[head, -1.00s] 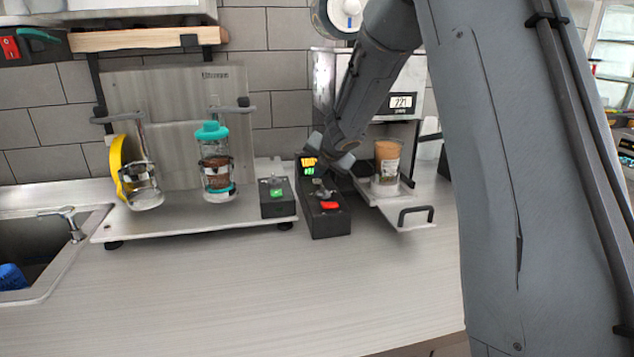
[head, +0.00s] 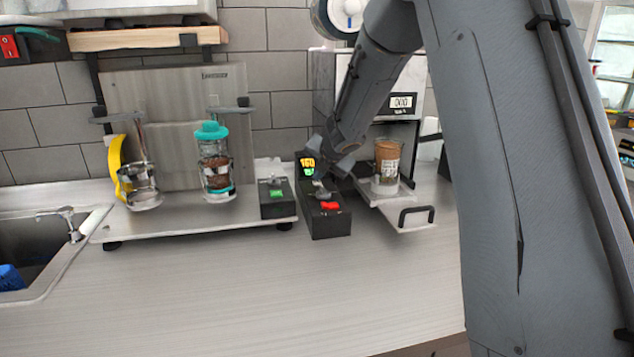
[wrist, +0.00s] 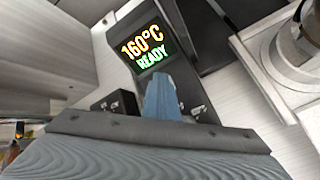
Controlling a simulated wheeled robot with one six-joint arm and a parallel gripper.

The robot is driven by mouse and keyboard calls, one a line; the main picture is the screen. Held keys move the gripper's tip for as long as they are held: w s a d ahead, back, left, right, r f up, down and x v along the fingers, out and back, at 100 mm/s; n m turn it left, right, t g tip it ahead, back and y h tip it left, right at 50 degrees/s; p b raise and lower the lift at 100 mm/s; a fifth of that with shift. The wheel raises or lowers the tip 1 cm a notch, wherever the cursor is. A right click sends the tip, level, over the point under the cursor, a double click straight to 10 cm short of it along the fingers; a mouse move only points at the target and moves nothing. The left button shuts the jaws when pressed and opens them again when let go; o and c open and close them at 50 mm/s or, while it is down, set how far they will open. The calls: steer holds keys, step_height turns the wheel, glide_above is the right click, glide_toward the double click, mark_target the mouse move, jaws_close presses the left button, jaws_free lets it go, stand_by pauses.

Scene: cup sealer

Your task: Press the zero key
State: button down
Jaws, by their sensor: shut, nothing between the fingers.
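The black control box (head: 331,226) stands on the counter in the middle of the head view, with a red key (head: 329,206) on its front. Its lit display (wrist: 147,45) reads 160°C READY in the wrist view. A small dark key (wrist: 116,104) shows left of my gripper and another (wrist: 199,110) right of it. I cannot tell which key is the zero key. My gripper (wrist: 163,98) is shut and empty, its tips over the box face below the display. Contact is unclear, and the tips hide the face beneath. A digital readout (head: 401,102) on the machine behind shows 000.
A clear cup with brown contents (head: 387,160) stands in the machine at right, above a tray with a handle (head: 416,213). A small box with a green key (head: 277,193) and a teal-lidded jar (head: 214,165) stand left. The front counter is clear.

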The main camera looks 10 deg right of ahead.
steer(key=shift+r+p, duration=0.8)
steer(key=shift+p, duration=0.25)
step_height(320, 180, up, 5)
steer(key=p, duration=0.6)
steer(key=shift+a, duration=0.1)
stand_by(0.3)
